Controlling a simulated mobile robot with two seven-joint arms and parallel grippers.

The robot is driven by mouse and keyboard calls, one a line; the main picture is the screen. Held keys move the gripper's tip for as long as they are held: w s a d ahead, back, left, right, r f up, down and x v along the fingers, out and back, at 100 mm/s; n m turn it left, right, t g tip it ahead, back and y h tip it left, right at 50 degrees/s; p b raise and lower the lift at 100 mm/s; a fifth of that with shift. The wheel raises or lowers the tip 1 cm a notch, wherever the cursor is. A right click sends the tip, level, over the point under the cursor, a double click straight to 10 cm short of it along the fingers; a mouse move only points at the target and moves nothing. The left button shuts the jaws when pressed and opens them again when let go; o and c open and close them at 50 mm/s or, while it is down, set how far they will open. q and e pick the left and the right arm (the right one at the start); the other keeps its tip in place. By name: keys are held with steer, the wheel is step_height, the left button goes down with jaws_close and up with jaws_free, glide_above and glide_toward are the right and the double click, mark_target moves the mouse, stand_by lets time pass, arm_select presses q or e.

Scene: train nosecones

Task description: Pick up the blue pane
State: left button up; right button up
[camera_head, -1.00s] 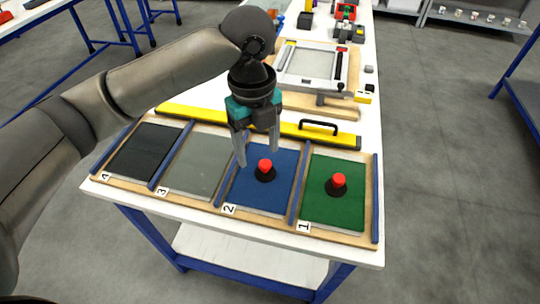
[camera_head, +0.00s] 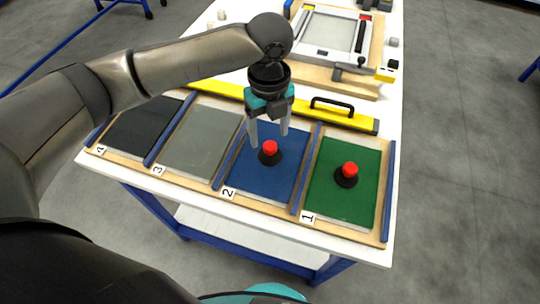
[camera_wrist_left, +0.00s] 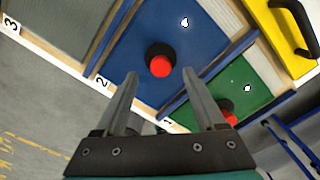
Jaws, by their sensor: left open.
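The blue pane (camera_head: 262,178) lies flat in the slot marked 2 of the wooden rack on the table. A black suction knob with a red top (camera_head: 270,149) stands on it. The pane also shows in the left wrist view (camera_wrist_left: 200,45), with its knob (camera_wrist_left: 160,62) ahead of my fingertips. My left gripper (camera_head: 268,141) points down over the pane's far part, open and empty. In the left wrist view its two fingers (camera_wrist_left: 168,85) are apart, with the knob just beyond the gap. I cannot tell the exact height above the knob. My right gripper is not in view.
A green pane (camera_head: 340,202) with a similar knob lies in slot 1. A grey pane (camera_head: 199,145) and a black pane (camera_head: 142,128) lie in slots 3 and 4. Blue rails separate the slots. A yellow bar with a black handle (camera_head: 332,108) lies behind the rack.

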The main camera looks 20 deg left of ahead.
mark_target(270, 145)
arm_select(q)
step_height(270, 145, down, 5)
steer(key=shift+d+f+b, duration=0.1)
steer(key=shift+f+b, duration=0.05)
steer(key=shift+b, duration=0.45)
jaws_close()
stand_by(1.1)
